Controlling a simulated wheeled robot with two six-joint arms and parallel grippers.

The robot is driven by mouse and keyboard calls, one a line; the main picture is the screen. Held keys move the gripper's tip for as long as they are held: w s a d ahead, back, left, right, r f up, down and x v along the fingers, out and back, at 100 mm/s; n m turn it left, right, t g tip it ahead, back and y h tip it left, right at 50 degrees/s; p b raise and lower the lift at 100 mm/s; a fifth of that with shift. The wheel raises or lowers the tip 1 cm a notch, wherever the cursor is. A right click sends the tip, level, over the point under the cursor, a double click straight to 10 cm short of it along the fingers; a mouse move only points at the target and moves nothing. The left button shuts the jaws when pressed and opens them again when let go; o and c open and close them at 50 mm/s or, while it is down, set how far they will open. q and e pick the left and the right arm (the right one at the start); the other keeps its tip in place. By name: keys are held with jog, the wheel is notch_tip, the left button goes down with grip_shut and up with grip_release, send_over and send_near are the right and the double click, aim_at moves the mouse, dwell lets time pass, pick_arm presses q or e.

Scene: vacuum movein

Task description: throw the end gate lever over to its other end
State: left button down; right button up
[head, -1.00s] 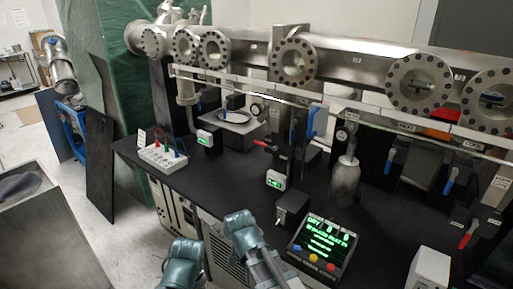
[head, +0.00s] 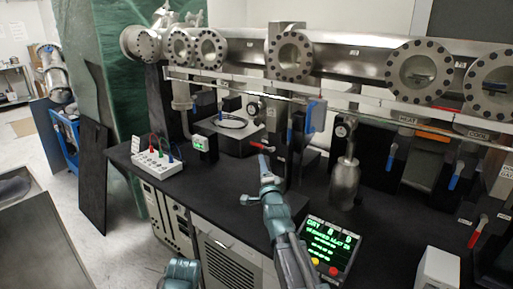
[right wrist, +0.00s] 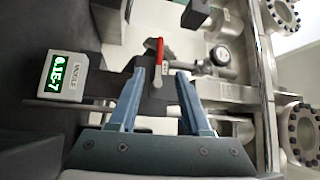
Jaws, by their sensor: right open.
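A red-handled lever (head: 262,147) sticks out to the left from a dark post at the back of the bench. My right gripper (head: 264,165) is just in front of it in the head view. In the right wrist view the red lever (right wrist: 160,48) stands ahead of the tips and roughly between their lines, apart from them. The two blue fingers of my right gripper (right wrist: 160,78) are spread and empty. The lever's tag is too small to read, so I cannot tell whether it is the end gate lever. Only a teal piece of my left arm shows at the bottom of the head view.
A dial gauge (right wrist: 220,56) and metal pipework lie right of the lever in the wrist view. A readout box (right wrist: 66,76) is at left. Blue levers (head: 453,175) and another red lever (head: 478,231) are on the right. A control panel (head: 327,248) stands at the bench front.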

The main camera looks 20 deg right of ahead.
aim_at(257, 145)
jog(key=w, duration=0.4)
jog(key=w+d+r+p, duration=0.1)
jog(key=w, duration=0.4)
jog(key=w+r+p, duration=0.1)
jog(key=w, duration=0.3)
jog(key=shift+w+d, duration=0.25)
jog(key=shift+w, duration=0.05)
grip_shut()
dwell(0.9)
